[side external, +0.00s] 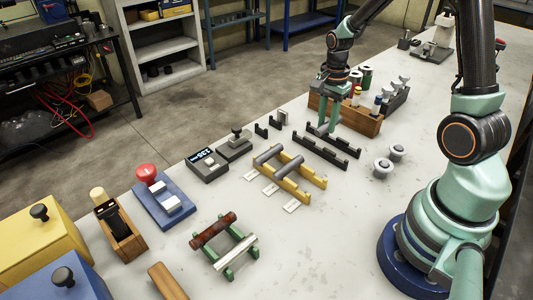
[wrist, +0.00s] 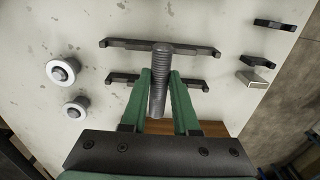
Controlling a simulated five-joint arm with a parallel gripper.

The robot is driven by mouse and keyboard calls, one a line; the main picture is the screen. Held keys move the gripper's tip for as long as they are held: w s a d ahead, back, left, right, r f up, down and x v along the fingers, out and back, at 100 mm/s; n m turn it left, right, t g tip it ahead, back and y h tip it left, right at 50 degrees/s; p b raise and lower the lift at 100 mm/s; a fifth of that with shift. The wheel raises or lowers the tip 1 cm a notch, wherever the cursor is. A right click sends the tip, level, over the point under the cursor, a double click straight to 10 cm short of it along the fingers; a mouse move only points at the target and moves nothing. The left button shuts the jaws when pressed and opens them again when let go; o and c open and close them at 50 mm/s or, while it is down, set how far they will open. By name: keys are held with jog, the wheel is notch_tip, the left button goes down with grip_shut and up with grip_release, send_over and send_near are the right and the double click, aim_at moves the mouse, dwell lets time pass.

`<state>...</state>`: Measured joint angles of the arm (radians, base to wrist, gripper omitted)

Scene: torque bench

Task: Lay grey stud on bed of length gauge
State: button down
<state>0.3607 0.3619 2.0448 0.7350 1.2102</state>
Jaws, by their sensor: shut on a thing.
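My gripper (wrist: 160,80) is shut on the grey stud (wrist: 160,72), a threaded rod between its green fingers. In the wrist view the stud crosses over two black notched rails (wrist: 120,43); I cannot tell whether it touches them. In the side view my gripper (side external: 323,126) points down at the far end of those rails (side external: 338,163), and the stud is hard to make out. A grey box with a lit display (side external: 207,165), small black supports (side external: 261,131) and a metal block (side external: 283,117) stand in a row to the left; they may be the length gauge.
A yellow rack (side external: 309,198) holds dark grey rods, with white labels beside it. A green rack (side external: 228,273) holds a brown and a pale rod. A wooden block (side external: 345,118) with upright parts stands behind my gripper. Two round knobs (side external: 383,168) stand to the right.

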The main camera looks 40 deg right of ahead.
jog(key=w+a+r, duration=0.2)
jog(key=w, duration=0.6)
jog(key=w+a+r, duration=0.1)
jog(key=w+a, duration=0.2)
jog(key=w, duration=0.6)
jog(key=shift+w+a+r, duration=0.3)
jog(key=shift+a+r, duration=0.05)
jog(key=shift+f, duration=2.85)
jog(key=shift+f, duration=1.5)
dwell(0.7)
